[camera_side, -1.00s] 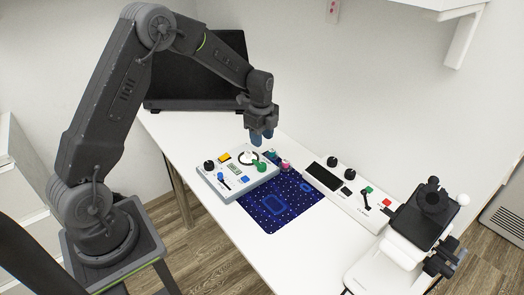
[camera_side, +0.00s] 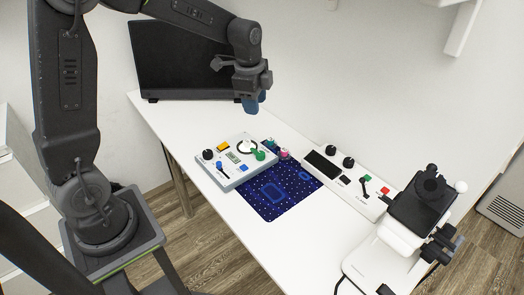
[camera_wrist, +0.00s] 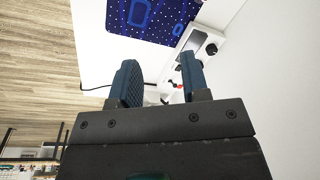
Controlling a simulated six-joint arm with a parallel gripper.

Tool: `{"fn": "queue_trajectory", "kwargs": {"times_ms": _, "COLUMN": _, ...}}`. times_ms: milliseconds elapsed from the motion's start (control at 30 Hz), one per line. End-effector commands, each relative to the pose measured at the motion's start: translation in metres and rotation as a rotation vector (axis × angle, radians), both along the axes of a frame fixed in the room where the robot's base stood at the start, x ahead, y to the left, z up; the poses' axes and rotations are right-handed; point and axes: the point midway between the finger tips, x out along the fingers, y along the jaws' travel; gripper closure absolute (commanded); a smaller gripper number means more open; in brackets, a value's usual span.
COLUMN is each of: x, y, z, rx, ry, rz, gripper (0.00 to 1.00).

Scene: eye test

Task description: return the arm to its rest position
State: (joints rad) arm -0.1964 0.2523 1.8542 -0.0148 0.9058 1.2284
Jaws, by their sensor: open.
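My gripper (camera_side: 254,102) hangs in the air above the far part of the white table, pointing down, apart from everything below it. Its two blue fingers also show in the wrist view (camera_wrist: 160,84), spread apart with nothing between them. My arm rises from its base at the left and bends over at the top, partly out of the side view. A grey control box (camera_side: 222,181) with knobs, a yellow button and a green knob stands on the table below my gripper.
A blue patterned mat (camera_side: 268,205) lies beside the box. A long white panel (camera_side: 360,199) with knobs and a microscope-like device (camera_side: 415,213) stand to the right. A black monitor (camera_side: 180,62) stands at the back. The table's front (camera_side: 290,257) is bare.

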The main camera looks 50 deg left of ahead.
Motion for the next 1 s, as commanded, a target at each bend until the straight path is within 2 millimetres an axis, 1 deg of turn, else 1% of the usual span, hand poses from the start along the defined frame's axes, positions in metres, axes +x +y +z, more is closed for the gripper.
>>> {"fn": "queue_trajectory", "kwargs": {"times_ms": 33, "x": -0.016, "y": -0.010, "z": 0.019, "rx": -0.005, "ry": -0.034, "rz": 0.064, "gripper": 0.58}}
{"fn": "queue_trajectory", "kwargs": {"times_ms": 100, "x": -0.036, "y": -0.021, "z": 0.037, "rx": -0.019, "ry": -0.072, "rz": 0.167, "gripper": 0.58}}
{"fn": "queue_trajectory", "kwargs": {"times_ms": 167, "x": -0.055, "y": -0.031, "z": 0.050, "rx": -0.035, "ry": -0.103, "rz": 0.252, "gripper": 0.58}}
{"fn": "queue_trajectory", "kwargs": {"times_ms": 200, "x": -0.068, "y": -0.036, "z": 0.058, "rx": -0.049, "ry": -0.125, "rz": 0.311, "gripper": 0.58}}
{"fn": "queue_trajectory", "kwargs": {"times_ms": 267, "x": -0.088, "y": -0.044, "z": 0.067, "rx": -0.071, "ry": -0.157, "rz": 0.395, "gripper": 0.58}}
{"fn": "queue_trajectory", "kwargs": {"times_ms": 300, "x": -0.101, "y": -0.049, "z": 0.073, "rx": -0.089, "ry": -0.179, "rz": 0.452, "gripper": 0.58}}
{"fn": "queue_trajectory", "kwargs": {"times_ms": 433, "x": -0.144, "y": -0.063, "z": 0.084, "rx": -0.156, "ry": -0.243, "rz": 0.634, "gripper": 0.58}}
{"fn": "queue_trajectory", "kwargs": {"times_ms": 500, "x": -0.165, "y": -0.069, "z": 0.085, "rx": -0.195, "ry": -0.273, "rz": 0.723, "gripper": 0.58}}
{"fn": "queue_trajectory", "kwargs": {"times_ms": 600, "x": -0.190, "y": -0.075, "z": 0.084, "rx": -0.250, "ry": -0.306, "rz": 0.833, "gripper": 0.58}}
{"fn": "queue_trajectory", "kwargs": {"times_ms": 700, "x": -0.206, "y": -0.079, "z": 0.082, "rx": -0.292, "ry": -0.325, "rz": 0.912, "gripper": 0.58}}
{"fn": "queue_trajectory", "kwargs": {"times_ms": 800, "x": -0.215, "y": -0.080, "z": 0.079, "rx": -0.317, "ry": -0.335, "rz": 0.958, "gripper": 0.58}}
{"fn": "queue_trajectory", "kwargs": {"times_ms": 1000, "x": -0.218, "y": -0.081, "z": 0.078, "rx": -0.328, "ry": -0.336, "rz": 0.979, "gripper": 0.58}}
